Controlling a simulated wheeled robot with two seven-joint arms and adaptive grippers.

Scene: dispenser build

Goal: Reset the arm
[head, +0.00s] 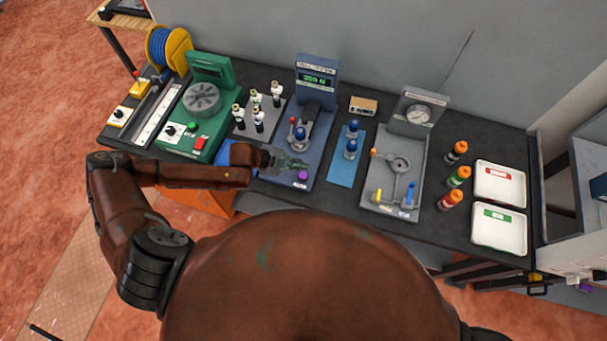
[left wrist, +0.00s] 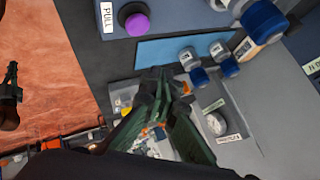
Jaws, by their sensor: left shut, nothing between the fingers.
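My left arm comes in from the left in the head view, with its forearm level over the front edge of the bench. My left gripper (head: 287,162) is shut and empty, just above the front part of the blue press station with the lit display (head: 317,80). The station's purple knob (head: 303,175) is just right of the fingertips. In the left wrist view the dark green fingers (left wrist: 162,92) are together with nothing between them, and the purple knob (left wrist: 137,24) beside the PULL label is at the top. My right gripper is not in view.
A green station (head: 200,105) stands left and a grey gauge station (head: 395,180) right. Between them are white-topped bottles on a grey rack (head: 240,128) and blue-capped vials on a blue mat (head: 341,172). White trays (head: 499,230) and orange-capped bottles (head: 457,176) are at the right.

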